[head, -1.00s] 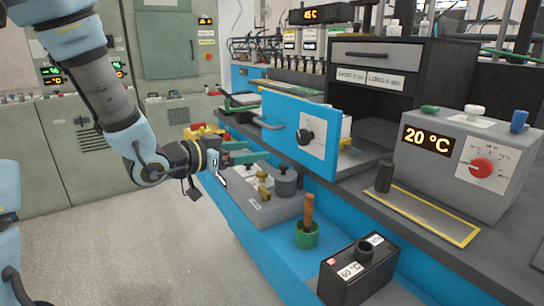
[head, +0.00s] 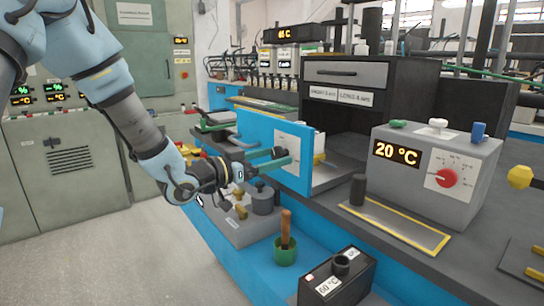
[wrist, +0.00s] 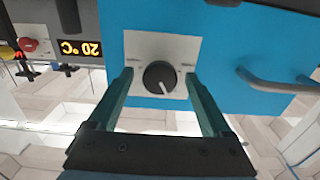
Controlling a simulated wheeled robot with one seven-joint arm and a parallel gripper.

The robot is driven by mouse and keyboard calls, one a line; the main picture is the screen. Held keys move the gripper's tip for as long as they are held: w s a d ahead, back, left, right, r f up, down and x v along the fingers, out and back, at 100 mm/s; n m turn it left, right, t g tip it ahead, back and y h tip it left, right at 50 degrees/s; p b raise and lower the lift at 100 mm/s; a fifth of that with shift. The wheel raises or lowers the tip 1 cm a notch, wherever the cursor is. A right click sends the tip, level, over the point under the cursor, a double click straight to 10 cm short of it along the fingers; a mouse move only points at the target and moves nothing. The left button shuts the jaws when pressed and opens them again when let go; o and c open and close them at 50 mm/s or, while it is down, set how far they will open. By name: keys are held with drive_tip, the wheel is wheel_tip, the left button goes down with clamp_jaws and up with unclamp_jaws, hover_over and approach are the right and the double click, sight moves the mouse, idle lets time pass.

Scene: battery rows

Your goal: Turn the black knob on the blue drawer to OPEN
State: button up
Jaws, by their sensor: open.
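The blue drawer (head: 252,147) faces my arm, with a white plate on its front. In the wrist view its blue front (wrist: 225,40) fills the upper part. The black knob (wrist: 160,77) sits on the white plate (wrist: 150,47), its white pointer line toward the lower part of that picture. The small plate markings are too small to read. My gripper (wrist: 158,80) is open, its two teal fingers on either side of the knob with gaps between. In the head view my gripper (head: 284,155) is at the drawer front and partly covers the knob (head: 279,152).
A grey drawer handle (wrist: 275,84) sticks out beside the knob. A grey 20 °C box (head: 435,170) with a red dial stands on the bench at right.

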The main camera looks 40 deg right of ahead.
drive_tip(key=shift+d, duration=0.2)
clamp_jaws()
idle(0.6)
